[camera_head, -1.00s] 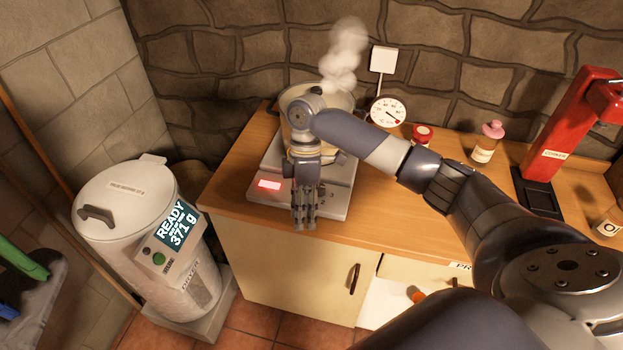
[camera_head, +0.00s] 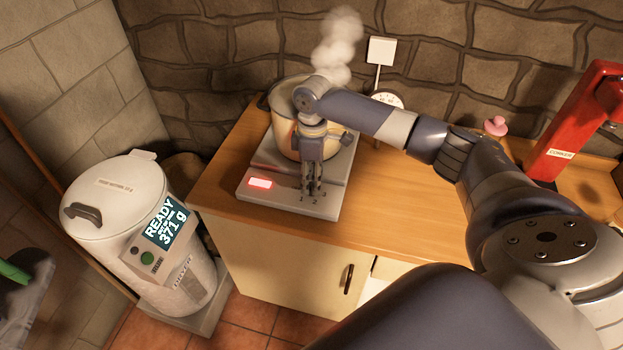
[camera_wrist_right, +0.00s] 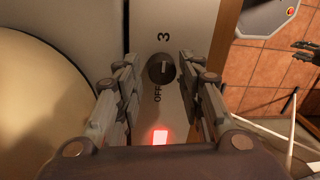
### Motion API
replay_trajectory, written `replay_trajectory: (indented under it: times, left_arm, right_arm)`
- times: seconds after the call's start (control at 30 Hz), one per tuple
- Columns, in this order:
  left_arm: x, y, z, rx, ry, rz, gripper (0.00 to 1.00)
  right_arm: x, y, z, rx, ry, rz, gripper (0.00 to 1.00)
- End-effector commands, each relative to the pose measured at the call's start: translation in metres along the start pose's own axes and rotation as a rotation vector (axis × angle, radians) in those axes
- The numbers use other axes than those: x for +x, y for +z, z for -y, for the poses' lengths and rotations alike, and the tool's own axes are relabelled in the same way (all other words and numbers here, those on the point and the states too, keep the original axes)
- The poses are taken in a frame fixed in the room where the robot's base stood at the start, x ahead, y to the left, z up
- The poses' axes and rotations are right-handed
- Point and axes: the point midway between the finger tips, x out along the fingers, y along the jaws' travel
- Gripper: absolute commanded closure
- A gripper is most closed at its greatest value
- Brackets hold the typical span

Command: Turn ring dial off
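The ring dial (camera_wrist_right: 161,69) is a dark round knob on the hotplate's grey front panel (camera_wrist_right: 180,20). In the right wrist view, "OFF" is printed below it and "3" above it. Which mark it points to is hard to tell. My right gripper (camera_wrist_right: 160,65) is open, one finger on each side of the knob, apart from it in that view. In the head view the right gripper (camera_head: 312,192) points down over the front panel and hides the knob. A dark finger-like shape at the right edge of the wrist view may be my left gripper (camera_wrist_right: 308,52).
A steaming cream pot (camera_head: 284,130) stands on the hotplate (camera_head: 250,202), close behind the gripper. A red indicator (camera_head: 260,183) glows on the panel. A white canister (camera_head: 120,205) stands at the left, a red corker (camera_head: 568,125) at the right. The counter (camera_head: 370,205) right of the hotplate is clear.

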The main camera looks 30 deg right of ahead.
Motion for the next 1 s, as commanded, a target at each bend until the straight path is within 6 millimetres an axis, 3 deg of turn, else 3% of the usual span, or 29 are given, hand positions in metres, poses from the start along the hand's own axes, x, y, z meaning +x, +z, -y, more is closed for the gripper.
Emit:
replay_trajectory:
  times: [0.2, 0.43, 0.47, 0.6, 1.0]
  left_arm:
    - [-0.003, -0.004, -0.020, -0.002, 0.023, -0.004, 0.60]
    - [-0.003, -0.003, -0.018, 0.001, 0.022, -0.003, 0.60]
    - [-0.003, -0.003, -0.018, 0.002, 0.021, -0.003, 0.60]
    - [-0.003, -0.002, -0.014, 0.003, 0.017, -0.002, 0.60]
    - [-0.013, -0.002, -0.010, 0.000, 0.013, 0.000, 0.60]
  right_arm:
    - [0.014, -0.001, 0.000, -0.001, 0.000, -0.002, 0.64]
    - [0.015, -0.001, 0.000, -0.002, 0.001, -0.002, 0.64]
    - [0.015, -0.001, 0.000, -0.002, 0.001, -0.002, 0.67]
    - [0.015, -0.001, 0.000, -0.002, 0.001, -0.002, 0.98]
    - [0.012, -0.001, 0.001, 0.041, -0.001, -0.006, 0.98]
